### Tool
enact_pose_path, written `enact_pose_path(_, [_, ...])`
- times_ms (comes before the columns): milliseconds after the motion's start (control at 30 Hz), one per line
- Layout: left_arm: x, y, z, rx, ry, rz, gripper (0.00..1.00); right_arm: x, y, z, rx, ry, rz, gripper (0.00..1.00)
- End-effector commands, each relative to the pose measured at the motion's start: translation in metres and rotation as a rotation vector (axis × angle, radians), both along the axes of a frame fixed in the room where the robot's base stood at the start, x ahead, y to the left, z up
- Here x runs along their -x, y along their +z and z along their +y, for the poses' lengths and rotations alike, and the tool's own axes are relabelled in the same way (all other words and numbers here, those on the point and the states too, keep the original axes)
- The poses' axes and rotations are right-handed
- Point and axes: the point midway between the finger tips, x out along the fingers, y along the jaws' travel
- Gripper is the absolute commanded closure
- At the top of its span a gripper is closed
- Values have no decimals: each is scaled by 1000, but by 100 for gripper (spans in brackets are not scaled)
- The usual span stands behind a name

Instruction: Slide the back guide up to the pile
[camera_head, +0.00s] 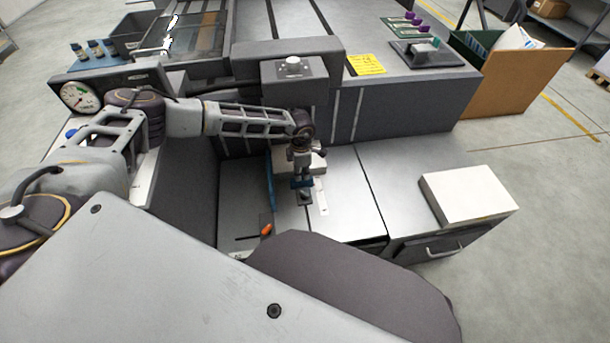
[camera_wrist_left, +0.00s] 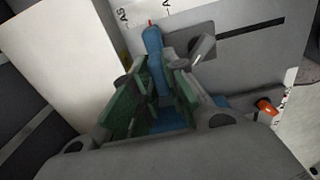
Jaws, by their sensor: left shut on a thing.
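My left gripper (camera_head: 303,188) reaches down into the feed tray, its fingers shut on a blue upright guide, which I take to be the back guide (camera_wrist_left: 153,45). In the left wrist view the green-padded fingers (camera_wrist_left: 157,95) lie on both sides of it. The pile, a white paper block (camera_wrist_left: 62,62), stands to the left of the guide there. In the head view the pile (camera_head: 318,162) is partly hidden behind my gripper. Whether guide and pile touch, I cannot tell. My right gripper is not in view.
A blue side plate (camera_head: 270,182) stands left of the gripper. An orange knob (camera_head: 266,230) is near the tray's front. A dark slot (camera_wrist_left: 250,29) and size marks show on the tray. Another white stack (camera_head: 468,194) lies on the right cabinet; the machine's grey housing stands behind.

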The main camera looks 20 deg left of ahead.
Motion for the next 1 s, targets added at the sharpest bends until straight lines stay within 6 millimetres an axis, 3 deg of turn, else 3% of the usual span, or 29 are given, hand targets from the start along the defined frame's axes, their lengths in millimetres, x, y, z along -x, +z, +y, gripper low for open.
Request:
enact_pose_path(133, [-1, 1, -2, 4, -1, -4, 100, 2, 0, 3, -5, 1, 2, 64])
enact_pose_path(167, [-1, 1, -2, 4, -1, -4, 82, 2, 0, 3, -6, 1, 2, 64])
enact_pose_path(300, [-1, 1, -2, 3, -1, -3, 64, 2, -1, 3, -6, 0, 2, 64])
enact_pose_path(733, [0, 3, -1, 2, -1, -1, 64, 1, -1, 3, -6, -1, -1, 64])
enact_pose_path(1000, [-1, 24, -1, 2, -1, -4, 64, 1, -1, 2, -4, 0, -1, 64])
